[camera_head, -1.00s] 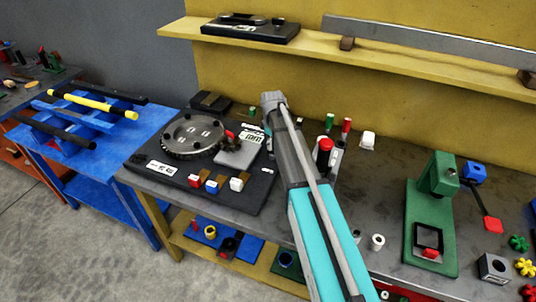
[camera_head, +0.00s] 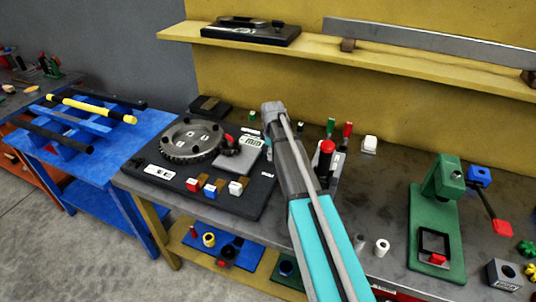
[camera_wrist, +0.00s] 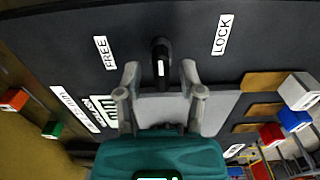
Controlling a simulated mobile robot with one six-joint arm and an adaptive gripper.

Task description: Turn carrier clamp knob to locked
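The black clamp knob (camera_wrist: 160,50) with a white mark shows in the wrist view, between the FREE label (camera_wrist: 104,52) on the left and the LOCK label (camera_wrist: 222,34) on the right. Its long side runs up and down in the picture, pointing at neither label. My gripper (camera_wrist: 160,72) is open, with one finger on each side of the knob and a gap on both sides. I cannot tell how far the tips reach down along it. In the head view my arm hides the knob and gripper.
The black board (camera_head: 157,186) carries a toothed grey disc (camera_head: 190,140), a grey plate (camera_head: 240,158), and red, blue and white blocks along its front. A red-topped post (camera_head: 326,150) stands right of my arm. A green press (camera_head: 437,225) stands farther right. A shelf (camera_head: 360,62) hangs behind.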

